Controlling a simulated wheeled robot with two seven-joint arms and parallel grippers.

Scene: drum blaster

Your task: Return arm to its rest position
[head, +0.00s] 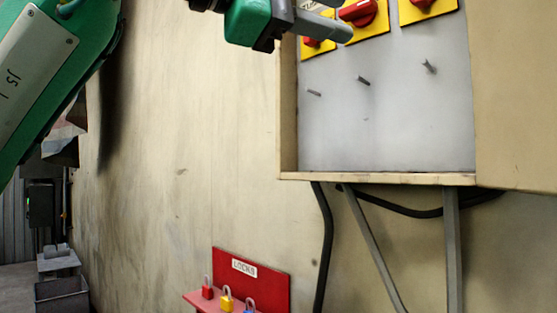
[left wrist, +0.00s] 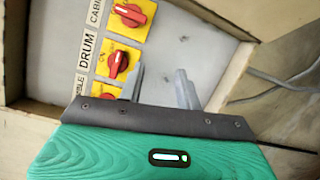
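My left arm (head: 45,75) comes in from the upper left in the head view. My left gripper (head: 338,20) is at the top, in front of the electrical box. In the left wrist view its two grey fingers (left wrist: 162,88) stand apart with nothing between them. The box holds red rotary switches on yellow plates; one switch (head: 358,12) is just beside the fingers in the head view, and another (left wrist: 117,63) shows close to a finger in the wrist view. I cannot tell whether they touch. My right gripper is not in view.
The box has a wooden frame (head: 385,177) and pegs (head: 363,81) on its grey back panel (head: 400,130). Below left is a red lock rack (head: 265,278) with red, yellow and blue padlocks. Cables and struts hang under the box. The wall (head: 190,130) left of the box is clear.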

